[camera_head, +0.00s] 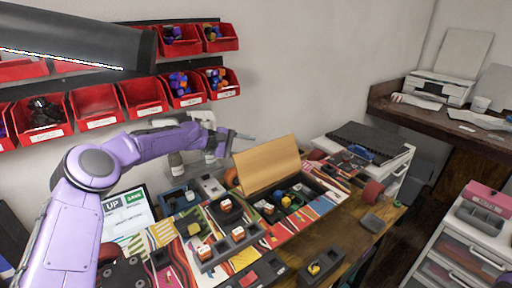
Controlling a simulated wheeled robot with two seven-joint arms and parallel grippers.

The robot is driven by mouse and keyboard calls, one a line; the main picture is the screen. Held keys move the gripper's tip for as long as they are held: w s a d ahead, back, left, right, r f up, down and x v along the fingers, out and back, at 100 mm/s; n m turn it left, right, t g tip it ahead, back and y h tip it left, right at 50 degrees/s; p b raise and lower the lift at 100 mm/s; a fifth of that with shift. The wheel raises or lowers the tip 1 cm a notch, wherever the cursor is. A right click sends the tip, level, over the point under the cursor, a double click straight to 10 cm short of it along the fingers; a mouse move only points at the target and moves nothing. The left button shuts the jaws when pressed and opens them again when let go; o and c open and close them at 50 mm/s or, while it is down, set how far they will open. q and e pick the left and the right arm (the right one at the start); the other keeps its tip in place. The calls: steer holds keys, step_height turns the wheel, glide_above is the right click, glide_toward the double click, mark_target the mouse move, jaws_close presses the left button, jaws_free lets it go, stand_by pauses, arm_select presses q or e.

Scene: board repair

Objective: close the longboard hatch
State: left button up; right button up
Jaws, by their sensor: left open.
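The longboard (262,238) lies across the workbench with colourful stripes on top. Its hatch (267,165), a tan wooden panel, stands open and leans back behind a dark compartment (299,189) with several small coloured parts inside. My left gripper (246,137) is open and empty. It hangs in the air just left of the hatch's upper left corner, and I cannot tell whether they touch. My right gripper is not in view.
Red bins (96,103) hang on the wall behind my left arm. Small bottles (176,165) stand behind the board. A drawer cabinet (455,258) stands at the right. Loose small blocks lie around the board.

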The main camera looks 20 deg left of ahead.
mark_target(260, 147)
arm_select(q)
steer(key=x, duration=0.4)
jaws_close()
steer(key=shift+s+d+r+m+y, duration=0.3)
steer(key=shift+d+m, duration=0.1)
steer(key=shift+d, duration=0.15)
steer(key=shift+s+d+r+m+y, duration=0.2)
steer(key=shift+d+r+m+y, duration=0.1)
steer(key=shift+d+r+m, duration=0.15)
steer(key=shift+s+d+r+m+t+y+b, duration=0.25)
steer(key=shift+s+d+m+y+b, duration=0.15)
steer(key=shift+d, duration=0.35)
steer(key=shift+s+d+r+m+t+y+b, duration=0.1)
steer(key=shift+s+d+m+t+y+b, duration=0.3)
steer(key=shift+d, duration=0.3)
steer(key=shift+s+d+r+m+t+y+b, duration=0.2)
steer(key=shift+s+d+m+y+b, duration=0.15)
steer(key=shift+s+d+m, duration=0.3)
steer(key=shift+w+d, duration=0.15)
